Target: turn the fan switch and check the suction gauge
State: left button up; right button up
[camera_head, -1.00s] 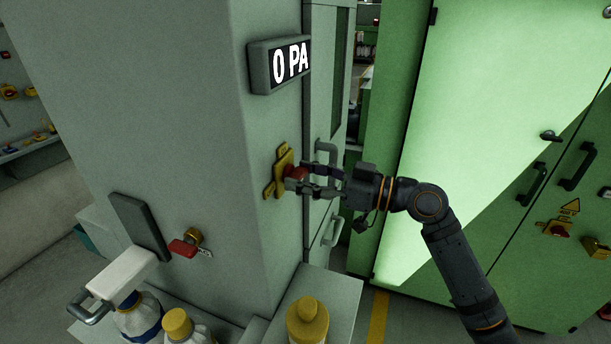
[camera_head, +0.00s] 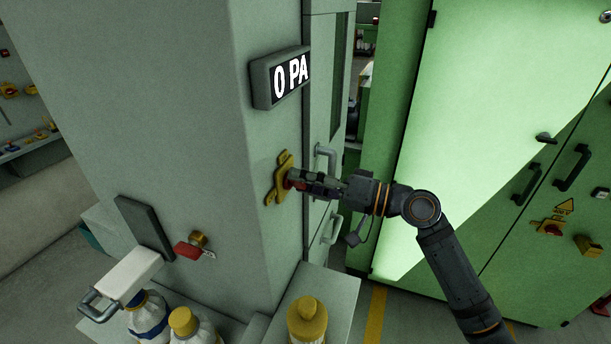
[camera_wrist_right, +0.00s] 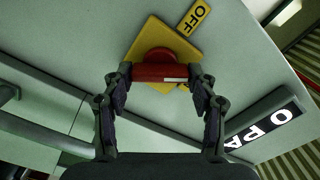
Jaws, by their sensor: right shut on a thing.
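The fan switch is a red rotary knob on a yellow plate (camera_head: 279,180), set on the side face of a grey-green cabinet. In the right wrist view the red knob (camera_wrist_right: 158,68) sits between my fingertips, with a white mark on its handle and a yellow OFF label (camera_wrist_right: 191,17) beside the plate. My right gripper (camera_head: 295,180) is shut on the knob and largely hides it in the head view. The suction gauge (camera_head: 281,77), a dark-framed display above the switch, reads 0 PA; it also shows in the right wrist view (camera_wrist_right: 265,125). My left gripper is out of view.
Several bottles, one yellow-capped (camera_head: 307,318), stand below. A green cabinet (camera_head: 480,120) with dark handles stands to the right.

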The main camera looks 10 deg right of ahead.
jog(key=shift+m+p, duration=2.25)
jog(key=shift+m, duration=1.15)
jog(key=shift+f, duration=0.1)
jog(key=o, duration=1.1)
jog(key=shift+o, duration=0.2)
